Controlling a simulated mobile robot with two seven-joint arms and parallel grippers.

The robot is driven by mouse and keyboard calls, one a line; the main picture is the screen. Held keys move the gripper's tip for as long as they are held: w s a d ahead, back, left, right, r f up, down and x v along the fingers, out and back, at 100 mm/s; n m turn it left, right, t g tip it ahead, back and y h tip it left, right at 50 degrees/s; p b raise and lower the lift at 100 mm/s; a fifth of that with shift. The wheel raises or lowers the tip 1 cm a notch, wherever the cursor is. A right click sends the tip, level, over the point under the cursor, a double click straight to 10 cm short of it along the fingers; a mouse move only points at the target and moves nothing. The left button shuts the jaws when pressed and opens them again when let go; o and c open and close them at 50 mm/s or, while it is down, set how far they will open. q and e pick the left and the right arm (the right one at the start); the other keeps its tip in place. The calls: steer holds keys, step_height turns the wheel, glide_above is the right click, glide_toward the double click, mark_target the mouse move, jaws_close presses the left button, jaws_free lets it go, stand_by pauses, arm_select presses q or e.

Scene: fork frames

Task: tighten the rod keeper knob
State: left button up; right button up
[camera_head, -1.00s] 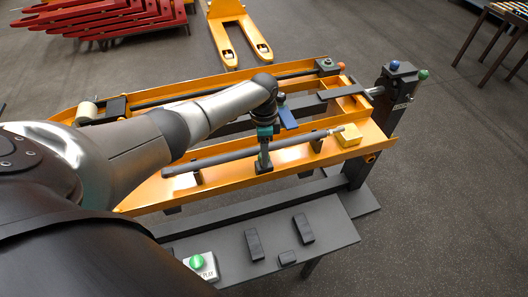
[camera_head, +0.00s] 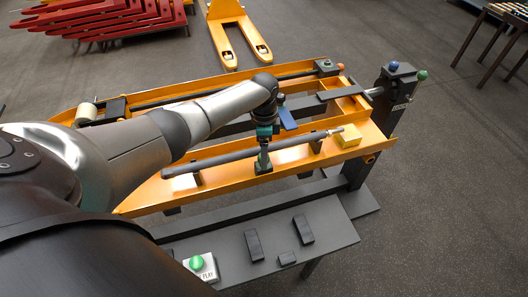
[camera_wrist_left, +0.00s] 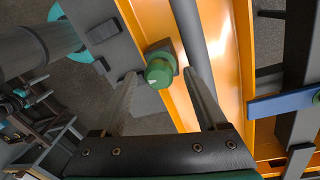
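The knob (camera_wrist_left: 159,72) is green with a small white mark on its face, and sits on a dark bracket beside the grey rod (camera_wrist_left: 188,25) in the left wrist view. My left gripper (camera_wrist_left: 161,78) is open, with one finger on each side of the knob and a visible gap on both sides. In the head view my left gripper (camera_head: 263,160) points down at the grey rod (camera_head: 225,156), which lies along the orange frame (camera_head: 225,180). The knob is hidden behind the gripper there. My right gripper is not in view.
A blue lever (camera_head: 287,119) stands close behind the gripper, and also shows in the wrist view (camera_wrist_left: 282,103). A yellow block (camera_head: 348,137) is at the rod's right end. A dark shelf in front (camera_head: 275,225) holds black blocks and a green button (camera_head: 197,262).

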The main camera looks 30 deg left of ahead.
arm_select(q)
step_height(320, 180, up, 15)
steer(key=w+a+p, duration=0.1)
steer(key=shift+w+p, duration=0.15)
steer(key=shift+p, duration=0.2)
stand_by(0.7)
